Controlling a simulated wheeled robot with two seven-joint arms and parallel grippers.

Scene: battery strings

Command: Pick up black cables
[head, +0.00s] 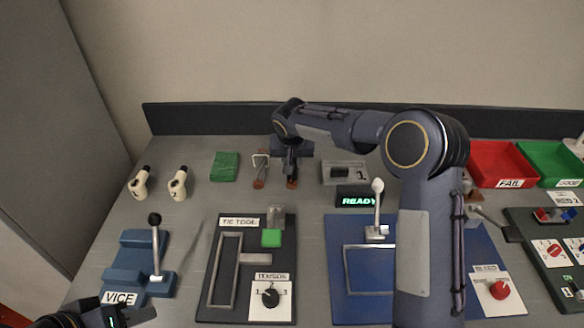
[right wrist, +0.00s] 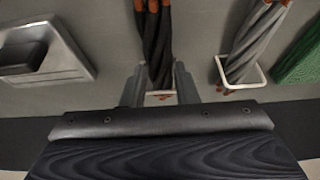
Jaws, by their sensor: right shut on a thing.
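The black cables (right wrist: 157,45) are a bundle with orange-brown ends, upright in the right wrist view between the fingers of my right gripper (right wrist: 160,92). The fingers are shut on the bundle. A pale holder loop shows between them, partly hidden. In the head view my right gripper (head: 291,168) points down at the back of the bench; the orange ends of the bundle (head: 292,183) show just below it, and the rest is hidden. My left gripper (head: 125,317) is at the bottom left edge, partly cut off; its opening is unclear.
Grey cables (right wrist: 255,35) stand in a white loop holder beside the black ones. A green stack (head: 224,166) lies to the left. A grey block marked 1 (head: 346,172) is to the right. The tie tool board (head: 218,308), vice (head: 130,265) and red tray (head: 497,184) are around.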

